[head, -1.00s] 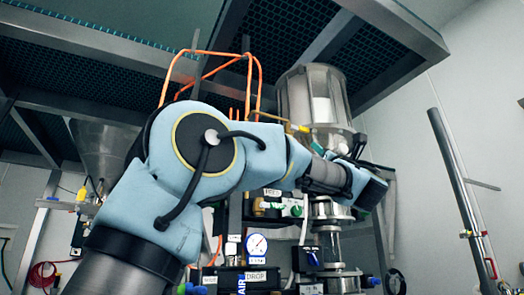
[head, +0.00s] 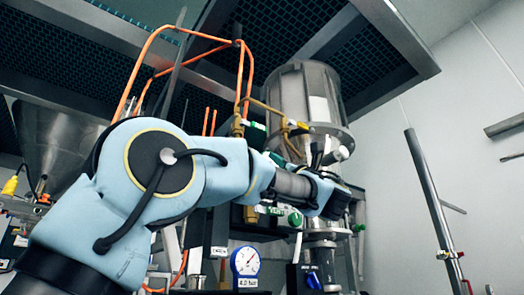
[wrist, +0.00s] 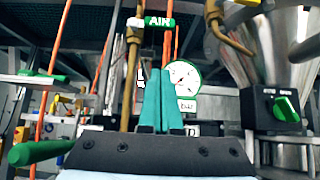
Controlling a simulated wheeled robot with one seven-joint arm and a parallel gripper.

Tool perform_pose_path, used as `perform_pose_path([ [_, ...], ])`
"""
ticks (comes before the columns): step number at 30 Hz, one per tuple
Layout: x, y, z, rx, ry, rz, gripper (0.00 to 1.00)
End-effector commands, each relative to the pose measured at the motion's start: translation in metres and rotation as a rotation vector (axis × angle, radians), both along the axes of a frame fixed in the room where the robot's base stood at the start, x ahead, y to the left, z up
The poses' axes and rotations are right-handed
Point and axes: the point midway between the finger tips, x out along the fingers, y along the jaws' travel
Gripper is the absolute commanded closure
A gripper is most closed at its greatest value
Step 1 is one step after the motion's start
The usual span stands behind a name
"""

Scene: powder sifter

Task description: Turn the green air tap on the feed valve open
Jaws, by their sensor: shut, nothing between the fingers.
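My gripper (wrist: 160,88) shows in the wrist view with its teal fingers together and nothing between them. The fingers point up toward a green AIR label (wrist: 158,22) on piping, with a round gauge (wrist: 183,76) just right of them. A long green handle (wrist: 40,150) lies at the lower left of the wrist view, apart from the fingers. I cannot tell for sure whether it is the air tap. A green knob on a black box (wrist: 287,108) is at the right. In the head view my fingertips are hidden behind the wrist.
Orange hoses (head: 160,62) loop above my arm under a steel frame (head: 405,55). A pressure gauge (head: 246,261) and a green VENT knob (head: 295,218) sit below. A post (head: 432,200) stands right.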

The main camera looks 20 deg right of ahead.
Motion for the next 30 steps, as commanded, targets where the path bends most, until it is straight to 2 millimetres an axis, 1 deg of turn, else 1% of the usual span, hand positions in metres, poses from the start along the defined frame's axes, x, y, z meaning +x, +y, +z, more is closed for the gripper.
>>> perform_pose_path([
  [1,0.004,0.001,0.007,-0.001,0.000,0.002,1.00],
  [5,0.018,0.004,0.025,-0.001,0.000,0.002,1.00],
  [16,0.068,0.013,0.076,0.001,0.000,0.002,1.00],
  [18,0.067,0.013,0.085,0.001,0.000,-0.001,1.00],
  [22,0.066,0.013,0.098,0.000,-0.001,0.000,1.00],
  [25,0.066,0.013,0.104,0.000,-0.001,0.000,1.00],
  [30,0.066,0.013,0.108,0.001,-0.001,0.001,1.00],
])
